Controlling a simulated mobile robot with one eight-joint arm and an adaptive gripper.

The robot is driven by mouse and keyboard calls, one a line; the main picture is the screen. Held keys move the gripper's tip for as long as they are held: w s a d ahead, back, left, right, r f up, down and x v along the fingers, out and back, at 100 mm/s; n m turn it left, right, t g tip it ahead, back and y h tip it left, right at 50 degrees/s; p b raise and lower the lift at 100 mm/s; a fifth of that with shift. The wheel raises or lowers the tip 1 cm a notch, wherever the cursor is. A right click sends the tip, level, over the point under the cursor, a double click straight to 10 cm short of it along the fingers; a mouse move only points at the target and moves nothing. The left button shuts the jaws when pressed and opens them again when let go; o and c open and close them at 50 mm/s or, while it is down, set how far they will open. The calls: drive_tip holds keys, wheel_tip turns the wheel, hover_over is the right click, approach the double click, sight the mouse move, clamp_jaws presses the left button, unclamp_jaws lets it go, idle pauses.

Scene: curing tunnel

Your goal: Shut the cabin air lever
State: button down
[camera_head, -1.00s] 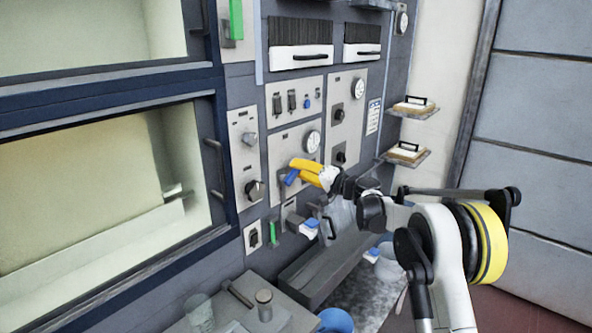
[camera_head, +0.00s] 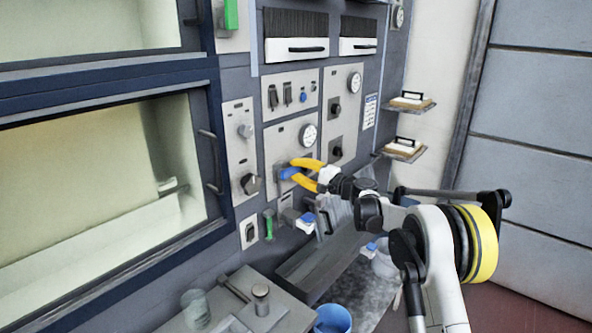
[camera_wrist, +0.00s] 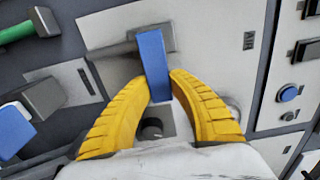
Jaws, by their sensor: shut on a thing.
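A lever with a blue handle (camera_head: 288,173) is mounted on a light panel (camera_head: 281,141) below a round gauge. My gripper (camera_head: 300,173) has yellow fingers and reaches it from the right. In the wrist view, the blue handle (camera_wrist: 154,62) stands between the yellow fingertips of my gripper (camera_wrist: 158,84), with a grey arm running left from it to a mount on the panel. The fingers are closed on the handle's lower part. The far side of the handle and the lever's pivot are partly hidden.
A green-handled lever (camera_head: 268,222) and another blue-handled lever (camera_head: 307,218) sit lower on the wall. A big glazed door (camera_head: 105,190) is at left. Below are a bench with a beaker (camera_head: 195,306) and a blue bucket (camera_head: 333,319).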

idle(0.3)
drive_tip(key=c, duration=1.2)
unclamp_jaws()
drive_tip(key=v, duration=1.2)
drive_tip(key=shift+s+a, duration=0.1)
